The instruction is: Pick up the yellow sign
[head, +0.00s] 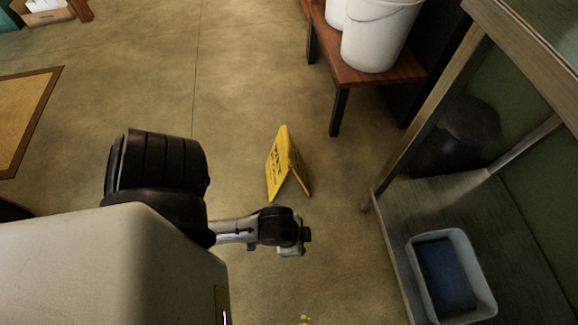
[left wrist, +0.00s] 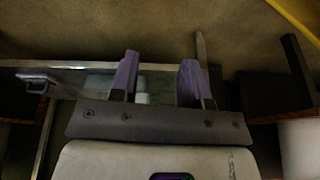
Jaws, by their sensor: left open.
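The yellow sign (head: 282,160) stands on the floor like a tent, with dark lettering on its left panel. In the left wrist view a yellow edge (left wrist: 297,20), likely the sign, shows at the top right corner. My left gripper (head: 299,242) is just below the sign in the head view and apart from it. The left wrist view shows its two purple-grey fingers (left wrist: 157,82) spread, with nothing held between them. My right gripper is not in view.
A wooden bench (head: 380,76) with white buckets (head: 378,36) stands beyond the sign. At right, a wooden frame (head: 428,105) stands near a grey bin (head: 484,290) with a dark blue inside. A bordered mat (head: 25,110) lies at left. The floor around the sign is clear.

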